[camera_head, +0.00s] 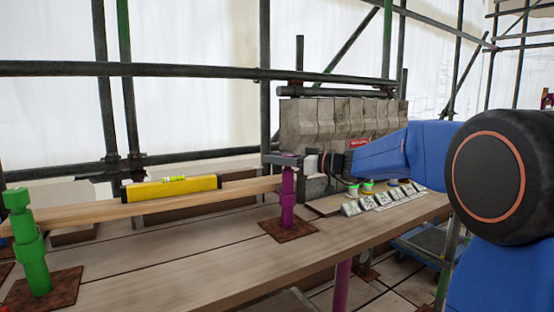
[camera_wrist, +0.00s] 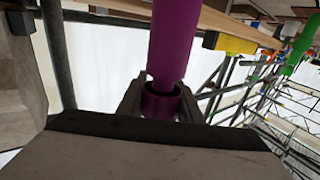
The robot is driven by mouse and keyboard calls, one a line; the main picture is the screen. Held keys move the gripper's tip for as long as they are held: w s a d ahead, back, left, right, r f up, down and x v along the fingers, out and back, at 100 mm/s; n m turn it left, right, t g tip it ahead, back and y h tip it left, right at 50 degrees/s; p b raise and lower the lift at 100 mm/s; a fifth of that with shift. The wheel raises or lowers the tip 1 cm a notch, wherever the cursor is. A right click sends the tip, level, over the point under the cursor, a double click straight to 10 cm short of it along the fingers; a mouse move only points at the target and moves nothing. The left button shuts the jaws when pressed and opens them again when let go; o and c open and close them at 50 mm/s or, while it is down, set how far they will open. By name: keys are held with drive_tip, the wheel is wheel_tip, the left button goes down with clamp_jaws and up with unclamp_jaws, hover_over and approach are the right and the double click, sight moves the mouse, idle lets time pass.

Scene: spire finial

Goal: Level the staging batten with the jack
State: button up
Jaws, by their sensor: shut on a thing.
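The purple jack (camera_head: 288,200) stands upright on a rusty plate at the right end of the wooden batten (camera_head: 245,188). My gripper (camera_head: 284,160) is shut on the jack's upper part, reaching in from the right. In the wrist view the fingers (camera_wrist: 160,100) lie either side of a purple collar around the jack's shaft (camera_wrist: 174,40). A yellow spirit level (camera_head: 172,188) lies on the batten, its green vial on top; the bubble is too small to read. It also shows in the wrist view (camera_wrist: 228,43). A green jack (camera_head: 34,262) stands at the batten's left end.
Grey stone blocks (camera_head: 330,120) with a red label stand behind my gripper. Several small stone pieces (camera_head: 384,197) and green-topped items (camera_head: 367,186) sit on the planks to the right. Scaffold tubes (camera_head: 200,70) run behind. The front planks (camera_head: 180,260) are mostly clear.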

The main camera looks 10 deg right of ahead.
drive_tip(key=shift+s+a+n+g+y, duration=0.15)
drive_tip(key=shift+s+n+g+y, duration=0.45)
drive_tip(key=shift+n+g, duration=1.4)
drive_tip(key=shift+s+a+n+g+y, duration=0.1)
drive_tip(key=shift+s+n+g+y, duration=0.8)
drive_tip(key=shift+g, duration=1.85)
drive_tip(key=shift+s+a+n+g+y, duration=0.15)
drive_tip(key=shift+n+g+y, duration=0.25)
drive_tip(key=shift+n+g, duration=1.75)
drive_tip(key=shift+g, duration=0.4)
drive_tip(key=o, duration=1)
drive_tip(key=shift+o, duration=0.2)
